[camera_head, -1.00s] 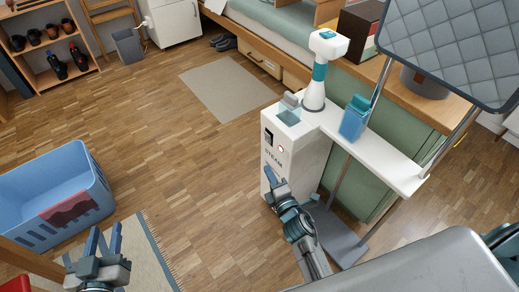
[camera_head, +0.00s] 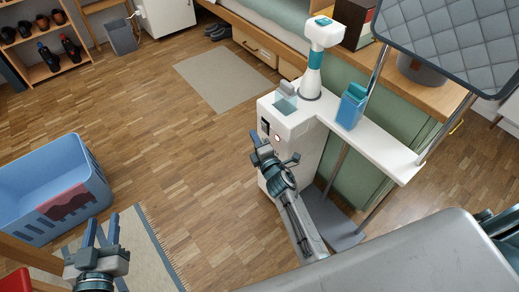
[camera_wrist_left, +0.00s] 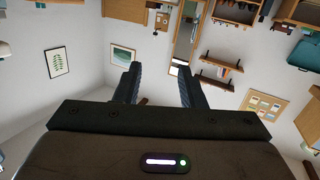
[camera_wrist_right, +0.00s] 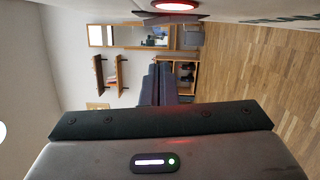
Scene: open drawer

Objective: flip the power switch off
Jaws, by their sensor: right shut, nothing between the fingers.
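The white steamer unit (camera_head: 305,120) stands right of centre in the head view. Its front face carries a dark switch (camera_head: 265,126) and a small lit round lamp (camera_head: 277,138). My right gripper (camera_head: 262,138) is shut and empty, close to this front face near the switch; I cannot tell whether it touches. In the right wrist view, its closed fingers (camera_wrist_right: 158,84) show below a red glowing lamp (camera_wrist_right: 177,5) and a dark protruding piece (camera_wrist_right: 170,18), perhaps the switch. The switch's position is unclear. My left gripper (camera_head: 108,236) is open and empty at lower left, far from the steamer.
A white board extends right from the steamer and carries a blue container (camera_head: 352,106). A white and teal steamer head (camera_head: 322,38) stands on top. A blue basket (camera_head: 50,195) with a red cloth is at left. The wooden floor (camera_head: 190,150) between is clear.

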